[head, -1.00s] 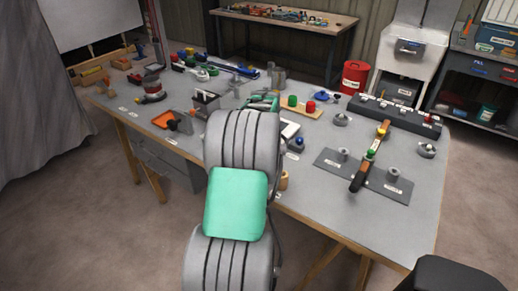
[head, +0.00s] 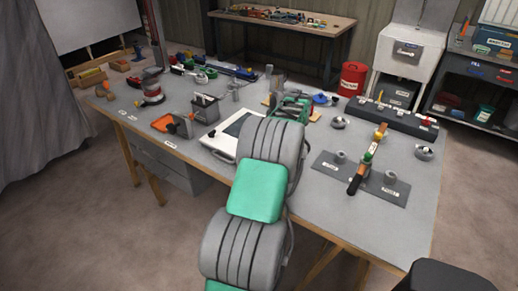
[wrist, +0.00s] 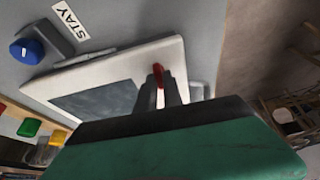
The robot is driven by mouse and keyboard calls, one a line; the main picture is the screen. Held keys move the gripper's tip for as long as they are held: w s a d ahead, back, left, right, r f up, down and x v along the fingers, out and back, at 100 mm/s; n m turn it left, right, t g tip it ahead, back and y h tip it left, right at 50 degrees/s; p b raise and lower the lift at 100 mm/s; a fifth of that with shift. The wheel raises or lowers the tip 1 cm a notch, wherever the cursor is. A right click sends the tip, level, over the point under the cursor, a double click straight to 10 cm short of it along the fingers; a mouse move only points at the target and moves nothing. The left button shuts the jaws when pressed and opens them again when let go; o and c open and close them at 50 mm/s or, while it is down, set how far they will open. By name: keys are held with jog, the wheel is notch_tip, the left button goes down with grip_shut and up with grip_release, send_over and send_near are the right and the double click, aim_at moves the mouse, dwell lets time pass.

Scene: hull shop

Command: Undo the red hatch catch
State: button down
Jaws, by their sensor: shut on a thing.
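The white hatch (head: 219,141) with a dark panel lies on the bench, left of my arm in the head view. Its white frame also fills the middle of the wrist view (wrist: 115,62). The red catch (wrist: 157,74) stands at the frame's edge there. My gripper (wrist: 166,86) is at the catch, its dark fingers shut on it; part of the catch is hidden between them. In the head view my arm hides the catch and the fingertips.
A blue knob (wrist: 27,51) stands beside the hatch near a STAY label. Green (wrist: 29,127) and orange (wrist: 57,138) knobs stand beyond it. A grey plate (head: 335,172) with a wood-and-black lever (head: 366,160) lies right of my arm. An orange item (head: 164,122) lies left of the hatch.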

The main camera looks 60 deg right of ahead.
jog(key=shift+n, duration=0.3)
jog(key=c, duration=1.5)
grip_release()
jog(key=v, duration=0.7)
jog(key=shift+s+r, duration=0.2)
jog(key=shift+r, duration=0.15)
